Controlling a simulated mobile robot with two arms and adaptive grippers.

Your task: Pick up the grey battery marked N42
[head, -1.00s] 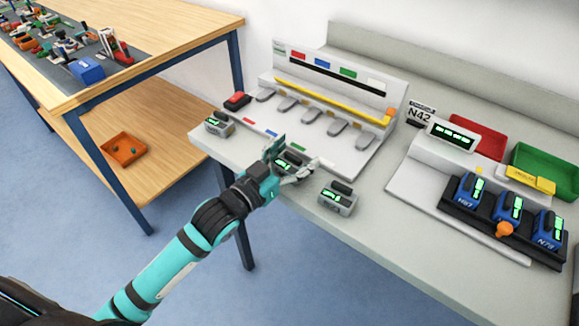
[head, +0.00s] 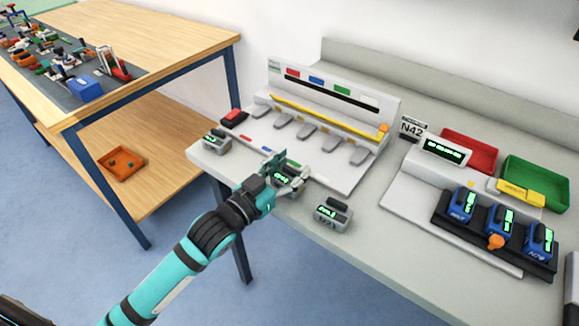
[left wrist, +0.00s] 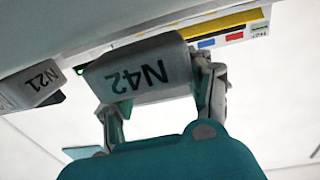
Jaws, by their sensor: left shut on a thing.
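The grey battery marked N42 (left wrist: 140,75) fills the middle of the left wrist view, its label upside down. My left gripper (left wrist: 160,100) has a finger on each side of it and is shut on it. In the head view the left gripper (head: 290,172) is at the front edge of the grey bench, around the middle grey battery (head: 284,181), which it partly hides. I cannot tell whether the battery is clear of the bench. My right gripper is not in view.
Grey batteries stand on the left (head: 215,140) and right (head: 333,213); one marked N21 (left wrist: 30,85) shows in the wrist view. A slotted rack (head: 335,100) stands behind. Blue batteries (head: 500,219) sit at right near red (head: 470,149) and green (head: 535,180) trays.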

